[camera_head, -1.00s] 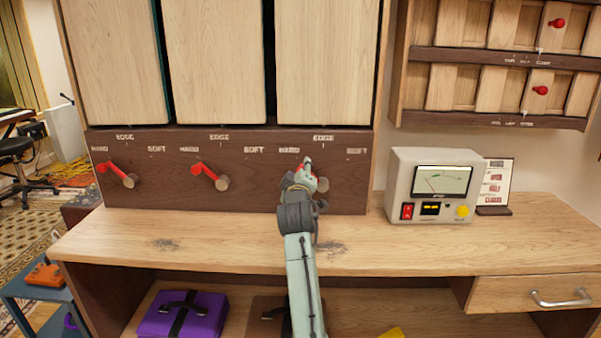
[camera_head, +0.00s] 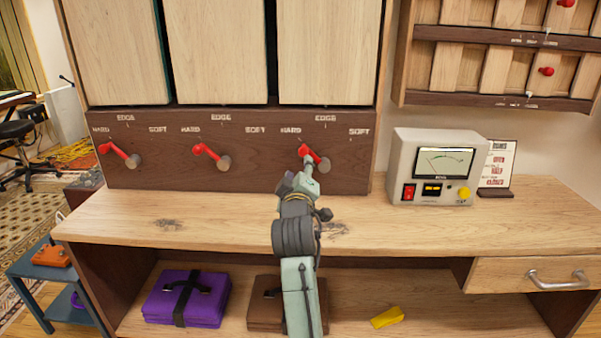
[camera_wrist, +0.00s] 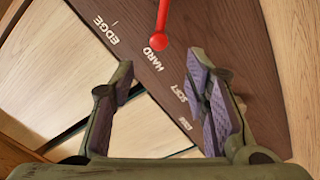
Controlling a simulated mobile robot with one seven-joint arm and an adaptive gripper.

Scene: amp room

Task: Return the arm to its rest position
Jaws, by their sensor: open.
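My arm (camera_head: 297,240) reaches forward over the wooden desk toward the right-hand red lever (camera_head: 314,154) on the dark panel. My gripper (camera_head: 308,165) is just in front of that lever in the head view; whether it touches is hard to tell there. In the wrist view my gripper (camera_wrist: 165,90) is open, with its purple-padded fingers apart and nothing between them. A red lever (camera_wrist: 160,38) shows beyond the fingertips, its knob end near the HARD label. All three levers on the panel point to HARD.
The desk (camera_head: 420,225) carries a meter box (camera_head: 434,166) and a small card stand (camera_head: 497,168) at right. Below are a purple case (camera_head: 187,297), a brown case (camera_head: 265,303) and a yellow object (camera_head: 387,317). The desktop left of my arm is clear.

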